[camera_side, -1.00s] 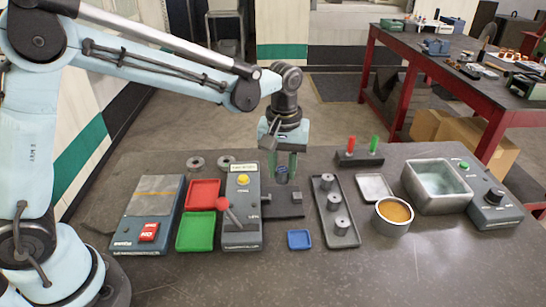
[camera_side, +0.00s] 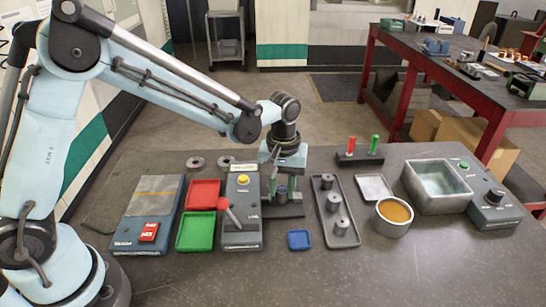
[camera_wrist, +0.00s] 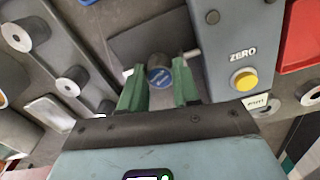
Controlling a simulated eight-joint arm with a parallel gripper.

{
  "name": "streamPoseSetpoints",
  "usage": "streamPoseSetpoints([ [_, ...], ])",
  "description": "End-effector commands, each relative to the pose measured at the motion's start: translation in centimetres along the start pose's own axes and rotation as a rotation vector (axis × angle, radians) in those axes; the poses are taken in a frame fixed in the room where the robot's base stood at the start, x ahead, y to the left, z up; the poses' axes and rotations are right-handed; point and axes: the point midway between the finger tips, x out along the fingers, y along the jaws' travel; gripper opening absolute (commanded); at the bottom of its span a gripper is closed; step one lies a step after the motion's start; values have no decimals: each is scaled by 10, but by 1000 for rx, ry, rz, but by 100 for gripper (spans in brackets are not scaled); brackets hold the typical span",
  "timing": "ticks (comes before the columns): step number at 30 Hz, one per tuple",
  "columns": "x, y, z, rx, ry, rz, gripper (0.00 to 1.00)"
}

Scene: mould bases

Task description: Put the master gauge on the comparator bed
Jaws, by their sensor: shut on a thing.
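The master gauge (camera_wrist: 159,78) is a short dark cylinder with a blue top. My gripper (camera_wrist: 158,68) has its two green fingers on either side of it, shut on it; in the side view my gripper (camera_side: 281,192) is low over the comparator bed. The gauge (camera_side: 281,191) shows there as a small dark shape between the fingers, upright. The comparator bed (camera_side: 292,211) is a dark flat plate right of the grey comparator (camera_side: 242,225); it also shows in the wrist view (camera_wrist: 135,45). I cannot tell whether the gauge touches the bed.
Left of the bed are the comparator's yellow button (camera_side: 243,180) and red-knobbed lever (camera_side: 223,204), then a red tray (camera_side: 203,194) and a green tray (camera_side: 196,232). Right of it is a tray of grey cylinders (camera_side: 345,239).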

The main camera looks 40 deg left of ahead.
Motion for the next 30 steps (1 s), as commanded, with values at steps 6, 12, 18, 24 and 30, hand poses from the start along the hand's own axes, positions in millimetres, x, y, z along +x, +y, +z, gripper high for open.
streamPoseSetpoints([
  [6,0,0,0,0,0,0,36],
  [12,0,0,0,0,0,0,61],
  [18,0,0,0,0,0,0,61],
  [24,-10,0,0,0,0,0,61],
  [30,-43,0,0,0,0,0,61],
])
